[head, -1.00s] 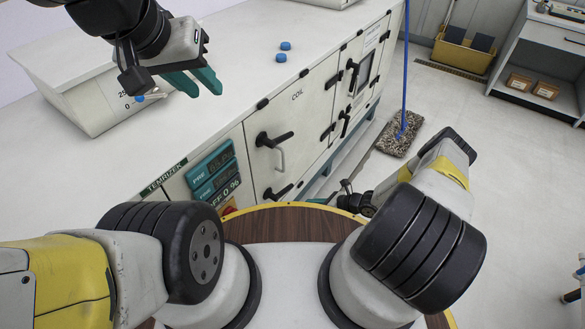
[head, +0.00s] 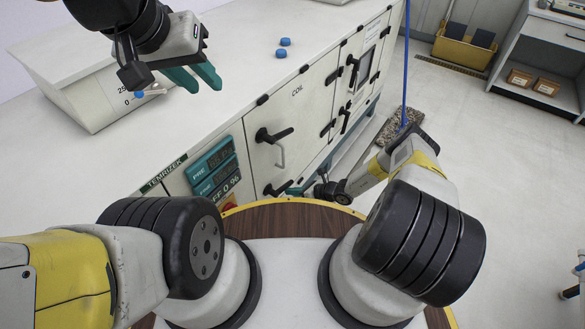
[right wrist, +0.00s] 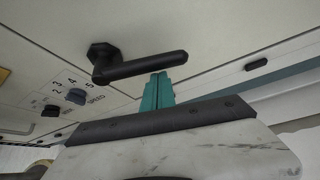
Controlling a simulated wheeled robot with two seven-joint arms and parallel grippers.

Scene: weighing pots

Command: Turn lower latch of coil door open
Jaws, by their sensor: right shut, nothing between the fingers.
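The coil door (head: 295,125) is a pale panel marked COIL, with a black upper latch (head: 273,136) and a black lower latch (head: 277,187). The lower latch's lever points right from its pivot and also shows in the right wrist view (right wrist: 140,67). My right gripper (head: 294,191) is at the free end of that lever. Its teal fingers (right wrist: 158,88) are shut and empty, just below the lever in the right wrist view; I cannot tell whether they touch it. My left gripper (head: 207,80) is open and empty above the white cabinet top.
Blue caps (head: 283,47) lie on the cabinet top. Teal displays (head: 213,168) are left of the door. A blue pole (head: 405,65) stands on the right. A speed knob (right wrist: 76,96) is left of the fingers.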

